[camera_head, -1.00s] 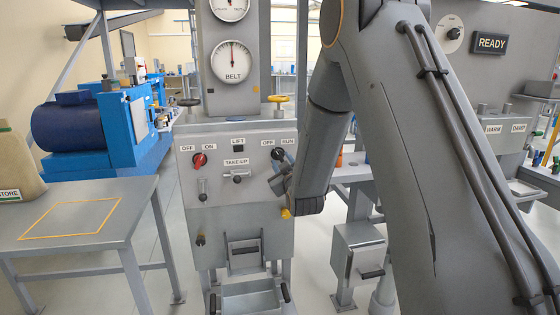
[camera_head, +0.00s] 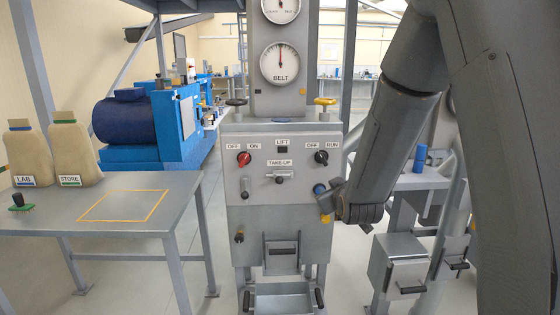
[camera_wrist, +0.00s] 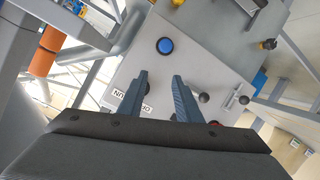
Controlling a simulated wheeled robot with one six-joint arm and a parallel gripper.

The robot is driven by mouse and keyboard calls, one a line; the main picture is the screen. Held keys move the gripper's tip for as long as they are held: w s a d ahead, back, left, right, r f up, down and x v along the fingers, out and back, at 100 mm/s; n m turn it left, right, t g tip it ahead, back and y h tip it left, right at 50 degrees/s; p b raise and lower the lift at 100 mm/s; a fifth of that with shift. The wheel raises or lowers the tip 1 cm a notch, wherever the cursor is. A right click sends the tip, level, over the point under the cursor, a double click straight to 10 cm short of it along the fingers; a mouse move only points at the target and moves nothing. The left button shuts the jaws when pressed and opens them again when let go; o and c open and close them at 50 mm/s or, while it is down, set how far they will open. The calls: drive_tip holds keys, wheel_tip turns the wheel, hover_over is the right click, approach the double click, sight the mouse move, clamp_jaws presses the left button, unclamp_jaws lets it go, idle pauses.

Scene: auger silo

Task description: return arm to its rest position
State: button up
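My gripper (camera_head: 330,196) is at the lower right front of the grey control panel (camera_head: 262,215). In the wrist view its two blue-grey fingers (camera_wrist: 160,98) stand apart with nothing between them, so it is open. The wrist view looks onto the panel, with a blue button (camera_wrist: 165,46) just beyond the fingertips; the button also shows in the head view (camera_head: 319,189), beside the gripper. The black OFF/RUN knob (camera_head: 321,157) is above the gripper. I cannot tell whether the fingers touch the panel. My arm spans the right side of the head view.
A red OFF/ON knob (camera_head: 244,159) and a TAKE-UP handle (camera_head: 280,178) stick out of the panel. A BELT gauge (camera_head: 281,63) is above. A grey box (camera_head: 397,267) is low on the right.

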drive_tip(key=s+f+m+g, duration=0.2)
drive_tip(key=s+g, duration=0.5)
drive_tip(key=s, duration=1)
drive_tip(key=s+f+m+g, duration=0.2)
drive_tip(key=s+f+g, duration=0.2)
drive_tip(key=s, duration=1.4)
drive_tip(key=g, duration=0.3)
drive_tip(key=shift+s+f+m+p, duration=0.3)
drive_tip(key=shift+s+m+p, duration=0.05)
drive_tip(key=shift+m, duration=0.05)
drive_tip(key=shift+d, duration=0.1)
